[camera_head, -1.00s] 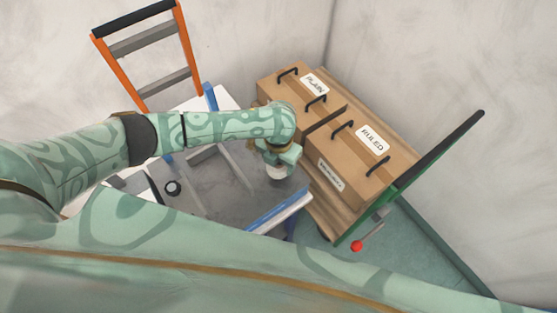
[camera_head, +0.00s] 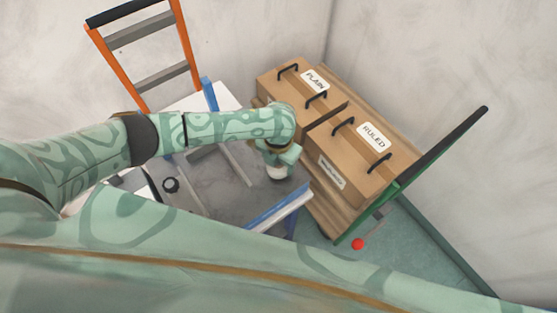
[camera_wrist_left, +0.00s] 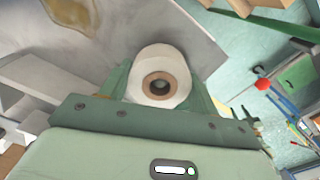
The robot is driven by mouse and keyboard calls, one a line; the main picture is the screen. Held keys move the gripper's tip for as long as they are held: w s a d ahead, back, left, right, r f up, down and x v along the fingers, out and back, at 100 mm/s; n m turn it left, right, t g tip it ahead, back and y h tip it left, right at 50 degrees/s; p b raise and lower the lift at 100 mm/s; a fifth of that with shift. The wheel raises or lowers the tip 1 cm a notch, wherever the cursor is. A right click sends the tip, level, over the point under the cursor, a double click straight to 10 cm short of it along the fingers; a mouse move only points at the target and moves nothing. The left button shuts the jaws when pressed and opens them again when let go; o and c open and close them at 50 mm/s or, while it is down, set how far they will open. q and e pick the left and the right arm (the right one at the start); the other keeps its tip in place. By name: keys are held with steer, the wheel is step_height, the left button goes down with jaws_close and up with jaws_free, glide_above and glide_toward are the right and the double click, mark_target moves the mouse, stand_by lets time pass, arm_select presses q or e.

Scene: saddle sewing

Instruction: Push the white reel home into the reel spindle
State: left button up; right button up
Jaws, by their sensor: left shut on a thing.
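My left gripper (camera_head: 278,158) is at the end of the arm that reaches in from the left, low over the grey tabletop (camera_head: 215,195). It is shut on the white reel (camera_head: 276,173), which shows as a small white patch beneath the jaws. In the left wrist view the reel (camera_wrist_left: 155,57) sits between the green fingers (camera_wrist_left: 160,86), with its brown core and central hole facing the camera. I cannot make out the reel spindle, nor whether the reel touches it. My right gripper is not in view.
A blue-edged rail (camera_head: 278,208) lies just in front of the gripper. A black round part (camera_head: 171,185) is at the left. An orange-framed rack (camera_head: 148,75) stands behind.

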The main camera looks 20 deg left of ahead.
arm_select(q)
steer(key=shift+f+b, duration=0.65)
steer(key=shift+f, duration=0.25)
steer(key=o, duration=1.1)
step_height(320, 180, up, 16)
steer(key=p, duration=0.4)
steer(key=shift+r, duration=0.2)
